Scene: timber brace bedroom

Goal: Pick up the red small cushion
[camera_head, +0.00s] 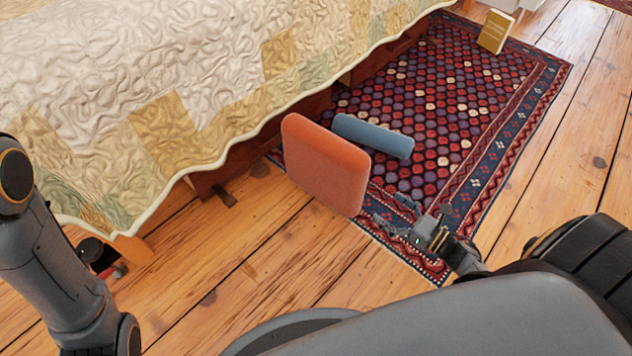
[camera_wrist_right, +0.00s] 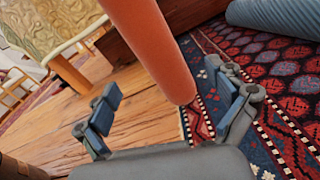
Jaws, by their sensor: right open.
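The red small cushion (camera_head: 325,165), orange-red with rounded corners, stands on edge, tilted, beside the bed at the rug's near left end. I cannot tell what its lower edge rests on. In the right wrist view the cushion (camera_wrist_right: 160,45) shows edge-on, its near end between and beyond my fingers. My right gripper (camera_head: 392,212) is open and empty, just right of the cushion's lower right corner. Its two spread fingers also show in the wrist view (camera_wrist_right: 167,92). My left arm comes in at the left; its gripper is out of view.
A blue bolster (camera_head: 373,136) lies on the patterned rug (camera_head: 460,130) just behind the cushion. The quilted bed (camera_head: 150,90) stands along the left. A yellow book (camera_head: 495,31) stands at the rug's far end. Bare wooden floor (camera_head: 270,250) lies in front.

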